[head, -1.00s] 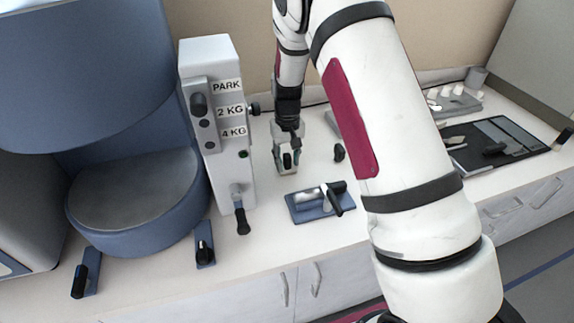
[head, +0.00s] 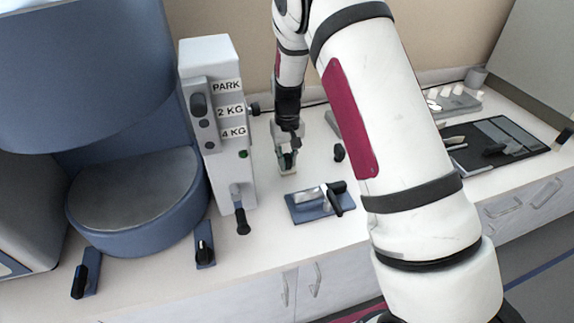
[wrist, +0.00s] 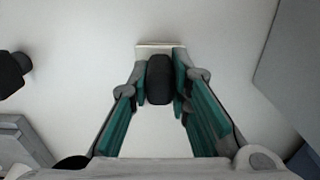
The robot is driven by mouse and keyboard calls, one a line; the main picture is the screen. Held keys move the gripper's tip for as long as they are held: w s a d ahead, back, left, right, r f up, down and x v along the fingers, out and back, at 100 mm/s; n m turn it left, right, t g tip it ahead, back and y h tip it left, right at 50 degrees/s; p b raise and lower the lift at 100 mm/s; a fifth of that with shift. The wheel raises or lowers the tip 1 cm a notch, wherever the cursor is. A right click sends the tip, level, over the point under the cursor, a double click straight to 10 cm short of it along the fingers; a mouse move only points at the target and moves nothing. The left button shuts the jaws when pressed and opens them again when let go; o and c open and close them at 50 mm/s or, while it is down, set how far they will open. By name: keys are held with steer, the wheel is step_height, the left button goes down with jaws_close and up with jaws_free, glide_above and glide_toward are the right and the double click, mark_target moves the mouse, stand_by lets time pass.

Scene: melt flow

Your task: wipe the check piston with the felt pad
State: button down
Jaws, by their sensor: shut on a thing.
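My gripper (head: 287,160) points down at the bench, right of the labelled column. It is shut on the dark upright grip of the felt pad (wrist: 159,80), which sits between the teal-lined fingers in the wrist view. The pad's pale base (wrist: 158,46) shows just beyond the fingertips, at or very near the bench top. What looks like the check piston (head: 309,197), a silvery piece, lies on a blue holder (head: 297,214) in front and to the right of my gripper. A black-handled part lies across the holder's right side.
The grey-white column (head: 213,140) with weight labels stands close left of my gripper. A small black knob (head: 339,152) stands to the right and also shows in the wrist view (wrist: 12,72). A dark mat (head: 515,140) lies far right.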

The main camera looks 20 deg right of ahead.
mark_target(287, 155)
steer(key=shift+r, duration=0.1)
steer(key=shift+r+p, duration=0.55)
steer(key=shift+r, duration=1.65)
steer(key=c, duration=2.1)
jaws_free()
jaws_close()
